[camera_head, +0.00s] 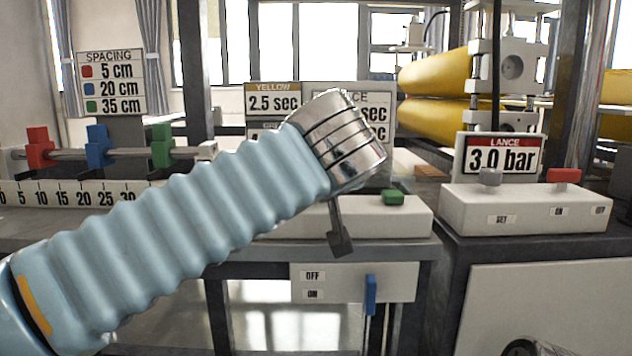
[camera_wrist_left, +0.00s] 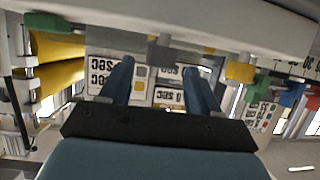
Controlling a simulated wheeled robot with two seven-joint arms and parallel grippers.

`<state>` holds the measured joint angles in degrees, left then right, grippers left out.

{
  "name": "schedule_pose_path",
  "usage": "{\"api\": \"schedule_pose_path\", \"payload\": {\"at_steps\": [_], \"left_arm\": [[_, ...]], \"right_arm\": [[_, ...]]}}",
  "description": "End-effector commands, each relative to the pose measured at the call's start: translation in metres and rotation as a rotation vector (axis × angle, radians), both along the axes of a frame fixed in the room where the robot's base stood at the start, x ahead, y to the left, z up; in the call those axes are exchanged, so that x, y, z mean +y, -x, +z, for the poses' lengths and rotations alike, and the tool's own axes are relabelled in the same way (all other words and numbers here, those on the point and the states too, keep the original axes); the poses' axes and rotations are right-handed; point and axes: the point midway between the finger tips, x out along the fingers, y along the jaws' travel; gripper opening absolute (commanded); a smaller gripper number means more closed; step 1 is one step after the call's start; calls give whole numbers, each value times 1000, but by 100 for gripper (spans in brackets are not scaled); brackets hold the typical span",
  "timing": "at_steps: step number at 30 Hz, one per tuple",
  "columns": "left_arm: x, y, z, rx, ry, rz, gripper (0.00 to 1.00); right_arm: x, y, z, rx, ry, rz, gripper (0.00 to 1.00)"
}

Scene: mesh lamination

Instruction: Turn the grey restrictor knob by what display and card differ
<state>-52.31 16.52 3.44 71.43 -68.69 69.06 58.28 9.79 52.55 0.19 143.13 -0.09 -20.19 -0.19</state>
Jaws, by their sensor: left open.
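A small grey knob (camera_head: 490,177) stands above the SET label on the white lance box at right. The lance display (camera_head: 499,160) above it reads 3.0 bar. Another grey knob (camera_wrist_left: 162,50) shows in the upside-down left wrist view, between a green knob (camera_wrist_left: 50,22) and a yellow knob (camera_wrist_left: 240,68). My left gripper (camera_wrist_left: 158,67) is open, its blue fingers either side of that grey knob in the picture; contact cannot be told. The yellow card reads 2.5 sec. My right gripper is out of view.
A spacing card (camera_head: 110,84) reads 5, 20 and 35 cm, above a rail with red, blue and green sliders. A red switch (camera_head: 563,175) is on the lance box. A blue lever (camera_head: 370,295) hangs below the middle box (camera_head: 415,215). Yellow rollers (camera_head: 432,112) stand behind.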

Motion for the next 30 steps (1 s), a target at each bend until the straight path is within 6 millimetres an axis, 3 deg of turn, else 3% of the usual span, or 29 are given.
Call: {"api": "schedule_pose_path", "payload": {"at_steps": [6,12,18,30], "left_arm": [[-4,52,22,-2,2,-5,62],[-6,84,35,-1,0,-2,62],[-5,95,39,0,0,1,62],[-6,95,39,0,0,0,62]], "right_arm": [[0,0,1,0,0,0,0],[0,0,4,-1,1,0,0],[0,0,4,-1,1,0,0],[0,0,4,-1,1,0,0]]}}
